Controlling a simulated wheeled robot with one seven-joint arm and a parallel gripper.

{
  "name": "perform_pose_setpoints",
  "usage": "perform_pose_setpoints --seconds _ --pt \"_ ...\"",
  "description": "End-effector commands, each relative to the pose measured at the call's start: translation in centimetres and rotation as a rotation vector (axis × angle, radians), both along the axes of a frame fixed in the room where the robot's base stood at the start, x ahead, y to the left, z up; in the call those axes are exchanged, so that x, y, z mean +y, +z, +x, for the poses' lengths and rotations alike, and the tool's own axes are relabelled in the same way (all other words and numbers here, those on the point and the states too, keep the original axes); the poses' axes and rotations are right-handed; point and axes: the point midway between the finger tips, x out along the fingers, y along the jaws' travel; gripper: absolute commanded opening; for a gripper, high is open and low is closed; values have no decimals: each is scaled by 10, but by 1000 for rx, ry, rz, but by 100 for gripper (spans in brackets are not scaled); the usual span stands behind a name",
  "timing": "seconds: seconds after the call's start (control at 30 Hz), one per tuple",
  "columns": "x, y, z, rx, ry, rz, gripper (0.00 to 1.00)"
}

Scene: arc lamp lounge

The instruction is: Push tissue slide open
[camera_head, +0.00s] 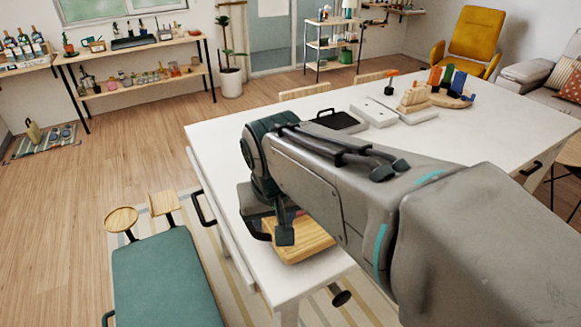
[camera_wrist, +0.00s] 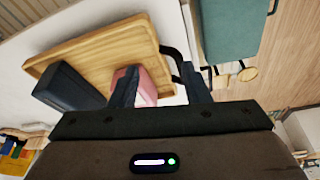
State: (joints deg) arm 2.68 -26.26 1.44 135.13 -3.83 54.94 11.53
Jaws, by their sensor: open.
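One finger overlaps the pink item in the picture; contact cannot be told. In the head view my gripper (camera_head: 280,226) is low over the tray's left part.
The white table (camera_head: 225,145) carries a dark case (camera_head: 341,121), white boards (camera_head: 374,112) and a wooden rack of coloured pieces (camera_head: 447,95) farther back. A green bench (camera_head: 165,280) stands left of the table. The table's left stretch behind my gripper is clear.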

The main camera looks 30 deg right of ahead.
Motion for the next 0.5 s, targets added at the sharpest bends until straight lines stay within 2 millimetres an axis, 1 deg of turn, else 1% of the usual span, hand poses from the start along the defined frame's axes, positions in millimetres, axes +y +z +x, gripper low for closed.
perform_pose_setpoints --seconds 0.03,0.1,0.23,0.3,0.4,0.5 --pt "-8 5 18 -4 -78 -7 43" --pt "-20 18 42 -14 -205 -16 43" --pt "-45 38 80 -43 -431 -30 43" --pt "-56 46 95 -61 -533 -34 43" --pt "-69 55 110 -82 -636 -37 43" --pt "-76 59 118 -95 -690 -39 43"
